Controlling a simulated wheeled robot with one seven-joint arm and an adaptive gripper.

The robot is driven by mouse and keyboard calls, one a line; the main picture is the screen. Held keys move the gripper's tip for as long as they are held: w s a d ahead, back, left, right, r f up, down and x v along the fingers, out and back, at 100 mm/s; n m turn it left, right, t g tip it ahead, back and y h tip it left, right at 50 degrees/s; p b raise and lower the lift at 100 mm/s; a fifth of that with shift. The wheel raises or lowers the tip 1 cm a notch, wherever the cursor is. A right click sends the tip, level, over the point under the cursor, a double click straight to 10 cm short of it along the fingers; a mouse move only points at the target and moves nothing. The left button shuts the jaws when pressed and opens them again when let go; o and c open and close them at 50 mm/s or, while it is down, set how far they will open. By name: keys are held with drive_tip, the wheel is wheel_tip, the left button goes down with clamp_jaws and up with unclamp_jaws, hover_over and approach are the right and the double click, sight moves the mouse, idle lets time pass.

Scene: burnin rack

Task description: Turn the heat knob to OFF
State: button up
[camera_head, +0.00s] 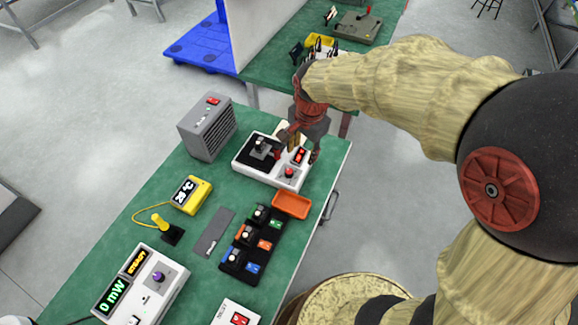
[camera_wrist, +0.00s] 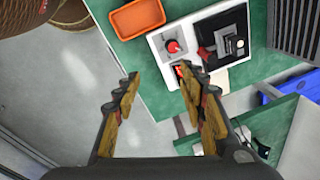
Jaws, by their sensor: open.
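A white control unit (camera_head: 242,178) stands near the far end of the green bench, with a black fixture (camera_head: 262,152) on it. A red knob (camera_head: 289,172) sits on its near right part and also shows in the wrist view (camera_wrist: 172,47). A red rocker switch (camera_head: 299,155) is beside it. I cannot read a heat label or the knob's setting. My gripper (camera_head: 298,152) is over the right part of this unit, its fingers covering some of it. In the wrist view my gripper (camera_wrist: 158,82) is open and empty, with the knob beyond the fingertips.
A grey vented box (camera_head: 207,128) stands left of the unit. An orange tray (camera_head: 291,205) and a black rack of small modules (camera_head: 250,242) are in front. A yellow meter (camera_head: 191,195) and a white power meter with a purple knob (camera_head: 158,278) are nearer.

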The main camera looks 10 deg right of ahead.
sight(289, 171)
drive_tip(key=w+a+f+m, duration=0.1)
drive_tip(key=f, duration=0.1)
drive_tip(key=w+a+f+m, duration=0.1)
drive_tip(key=f, duration=0.2)
drive_tip(key=w+a+f+m+g, duration=0.1)
drive_tip(key=f, duration=0.1)
drive_tip(key=shift+w+f+p, duration=0.15)
drive_tip(key=shift+w+p, duration=0.25)
drive_tip(key=f+b, duration=0.1)
drive_tip(key=f, duration=0.3)
drive_tip(key=f+b, duration=0.1)
drive_tip(key=f, duration=0.3)
drive_tip(key=shift+w+a, duration=0.1)
drive_tip(key=shift+w, duration=0.1)
drive_tip(key=shift+c, duration=0.7)
clamp_jaws()
